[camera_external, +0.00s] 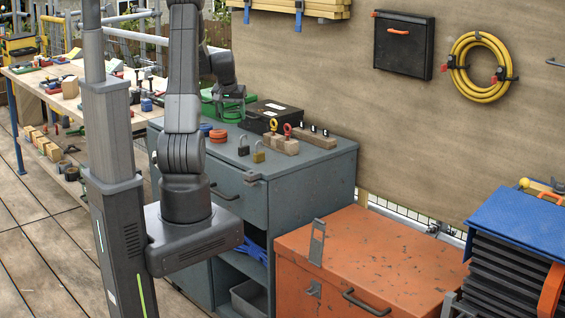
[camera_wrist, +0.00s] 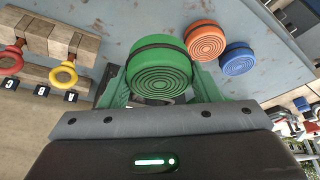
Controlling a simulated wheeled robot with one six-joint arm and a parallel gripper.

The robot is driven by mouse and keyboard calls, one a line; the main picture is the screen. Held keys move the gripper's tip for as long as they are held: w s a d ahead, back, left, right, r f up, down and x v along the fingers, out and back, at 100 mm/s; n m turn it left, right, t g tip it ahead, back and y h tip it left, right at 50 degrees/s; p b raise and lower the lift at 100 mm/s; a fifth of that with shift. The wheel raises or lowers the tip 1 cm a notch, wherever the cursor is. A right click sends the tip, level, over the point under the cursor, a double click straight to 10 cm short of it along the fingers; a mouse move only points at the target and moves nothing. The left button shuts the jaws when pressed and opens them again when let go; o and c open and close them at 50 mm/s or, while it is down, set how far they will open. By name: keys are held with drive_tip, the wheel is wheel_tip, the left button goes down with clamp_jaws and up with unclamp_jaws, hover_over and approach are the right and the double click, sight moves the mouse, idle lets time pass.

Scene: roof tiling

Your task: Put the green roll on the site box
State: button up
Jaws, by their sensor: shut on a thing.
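The green roll (camera_wrist: 160,66) is a short round cylinder with a ringed face and a dark band, in the middle of the wrist view. My gripper (camera_wrist: 158,88) is shut on it, with a green finger at each side. I cannot tell whether the roll touches the grey cabinet top. In the external view my gripper (camera_external: 232,96) is over the back of the cabinet, and the roll cannot be made out there. The site box appears to be the worn orange chest (camera_external: 390,262), with a closed lid and a grey hasp, right of the cabinet.
An orange roll (camera_wrist: 206,40) and a blue roll (camera_wrist: 237,58) stand close beside the green one. The grey cabinet (camera_external: 315,178) also bears padlocks (camera_external: 258,152), wooden blocks with rings (camera_external: 284,144) and a black case (camera_external: 270,115). The chest's lid is mostly bare.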

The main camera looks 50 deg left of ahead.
sight(232, 111)
wheel_tip(232, 111, up, 6)
drive_tip(key=shift+f, duration=0.1)
drive_tip(key=w+d+f+m+h+b, duration=0.1)
drive_tip(key=w+d+m+b, duration=0.1)
drive_tip(key=w+d+b, duration=0.3)
drive_tip(key=w+d+m+b, duration=0.1)
drive_tip(key=d+b, duration=0.2)
drive_tip(key=d, duration=0.4)
drive_tip(key=s+d+m+h+b, duration=0.2)
drive_tip(key=d+m+b, duration=0.2)
drive_tip(key=d+b, duration=0.75)
drive_tip(key=s+d+m+h+b, duration=0.1)
drive_tip(key=s+d+m+b, duration=0.3)
drive_tip(key=d, duration=1.5)
drive_tip(key=f, duration=1)
drive_tip(key=w+f, duration=0.1)
drive_tip(key=f, duration=0.9)
drive_tip(key=f+b, duration=0.1)
drive_tip(key=f, duration=1)
drive_tip(key=shift+w, duration=0.25)
drive_tip(key=shift+f+t+b, duration=0.3)
drive_tip(key=shift+f+b, duration=0.5)
drive_tip(key=shift+f, duration=1.2)
